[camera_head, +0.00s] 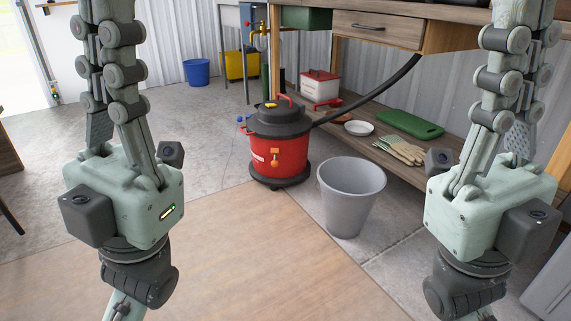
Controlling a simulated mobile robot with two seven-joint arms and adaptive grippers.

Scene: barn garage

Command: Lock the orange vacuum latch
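The vacuum (279,155) is a red drum with a dark lid and a dark wheeled base, upright on the floor beyond my grippers. My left gripper (110,62) is raised at the left and my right gripper (505,78) at the right, both well apart from the vacuum. Their fingers run up to the top edge, where the tips are cut off; nothing is seen held.
A grey bucket (350,195) stands right of the vacuum. A black hose (375,93) runs from the vacuum towards the workbench (385,27). The low shelf (385,160) holds gloves (400,149), a plate and a green board (410,124). The wooden floor (230,265) in front is clear.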

